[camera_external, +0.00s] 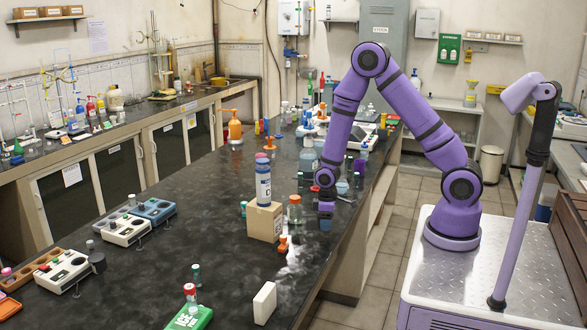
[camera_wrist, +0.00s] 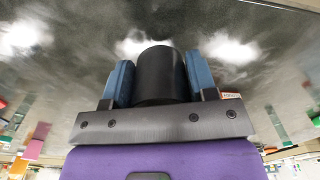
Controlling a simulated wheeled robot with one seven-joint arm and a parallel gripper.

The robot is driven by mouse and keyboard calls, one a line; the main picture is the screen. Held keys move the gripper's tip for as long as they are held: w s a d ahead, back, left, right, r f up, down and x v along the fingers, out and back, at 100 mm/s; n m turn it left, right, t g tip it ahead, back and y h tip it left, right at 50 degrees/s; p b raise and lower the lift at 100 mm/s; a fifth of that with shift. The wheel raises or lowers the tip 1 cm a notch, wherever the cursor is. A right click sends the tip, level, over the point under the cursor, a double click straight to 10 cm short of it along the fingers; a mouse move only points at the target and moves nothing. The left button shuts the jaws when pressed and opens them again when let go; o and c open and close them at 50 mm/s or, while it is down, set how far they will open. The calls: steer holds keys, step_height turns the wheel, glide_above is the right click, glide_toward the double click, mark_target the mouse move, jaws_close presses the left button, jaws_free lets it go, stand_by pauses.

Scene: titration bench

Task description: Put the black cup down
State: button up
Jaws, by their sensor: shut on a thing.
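My gripper (camera_external: 326,224) points down over the right edge of the dark bench, beside an orange-capped jar. In the wrist view my gripper (camera_wrist: 161,68) has its two blue fingers on either side of the black cup (camera_wrist: 163,85), shut on it. The cup's dark round side faces the camera, and the bench surface shows beyond it. In the external view the cup cannot be made out at the gripper. Whether the cup touches the bench cannot be told.
An orange-capped jar (camera_external: 295,210) and a cardboard box (camera_external: 264,222) bearing a blue-labelled bottle (camera_external: 263,182) stand left of my gripper. The bench middle (camera_external: 190,225) is mostly clear.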

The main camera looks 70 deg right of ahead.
steer(key=shift+f, duration=1.65)
steer(key=shift+f, duration=0.1)
steer(key=o, duration=0.9)
